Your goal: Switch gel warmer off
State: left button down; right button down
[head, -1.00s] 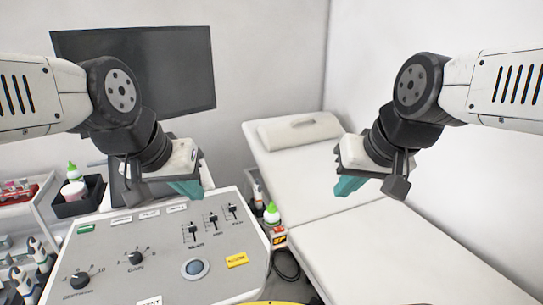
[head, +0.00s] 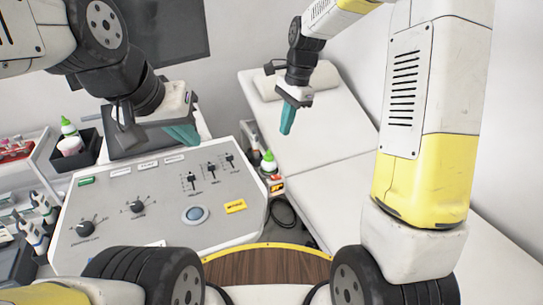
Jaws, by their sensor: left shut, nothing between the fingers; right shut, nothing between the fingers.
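The gel warmer (head: 275,184) is a small unit with an orange-lit front beside the right edge of the grey console. A gel bottle with a green cap (head: 268,157) stands in it. Its switch is too small to make out. My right gripper (head: 287,120) is shut and empty, its teal fingers pointing down above and slightly right of the bottle in the picture, apart from it. My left gripper (head: 183,133) is shut and empty over the far edge of the console.
The sloped console (head: 110,215) carries knobs, sliders, a trackball and a yellow button. A bed (head: 330,130) lies to the right. A black cable (head: 283,212) hangs below the warmer. A cart with bottles stands left, and a dark monitor (head: 170,35) behind.

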aim_at(271, 177)
jog(key=shift+m+g, duration=0.3)
jog(key=shift+m, duration=0.4)
jog(key=a+f, duration=0.1)
jog(key=f, duration=0.4)
jog(key=a+f, duration=0.1)
jog(key=f, duration=0.5)
jog(key=a+f, duration=0.1)
jog(key=f, duration=0.4)
jog(key=shift+w+a+f, duration=0.3)
jog(key=shift+a+f, duration=0.05)
jog(key=shift+a+f, duration=0.1)
